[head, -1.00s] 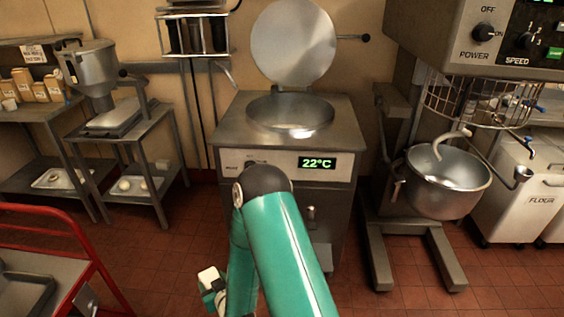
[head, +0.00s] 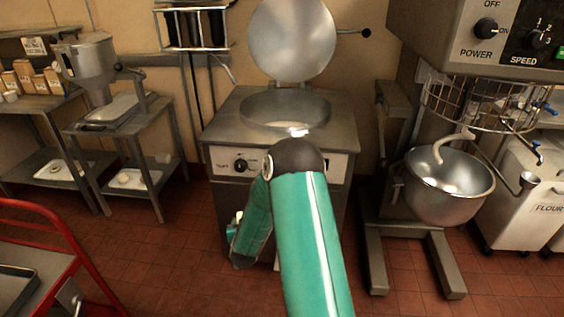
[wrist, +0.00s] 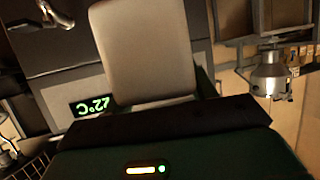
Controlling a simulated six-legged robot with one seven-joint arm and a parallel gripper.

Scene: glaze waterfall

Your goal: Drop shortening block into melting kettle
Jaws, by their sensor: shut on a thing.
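The melting kettle (head: 225,125) is a steel cabinet with a round open well (head: 285,111) in its top, straight ahead in the head view. Its round lid (head: 291,40) stands raised behind the well. My gripper (head: 236,224) is low in front of the kettle's left side, mostly hidden behind my green arm. In the wrist view, a pale, smooth shortening block (wrist: 143,50) fills the upper middle, held by my gripper (wrist: 155,105). The fingers are dark and hard to make out. The kettle's green display (wrist: 91,105) shows upside down beside the block.
A mixer with a steel bowl (head: 448,185) stands to the right, beside a white flour bin (head: 525,190). A steel stand with a hopper (head: 90,65) is at the left. A red-framed cart (head: 60,225) is at the lower left. Tiled floor lies between.

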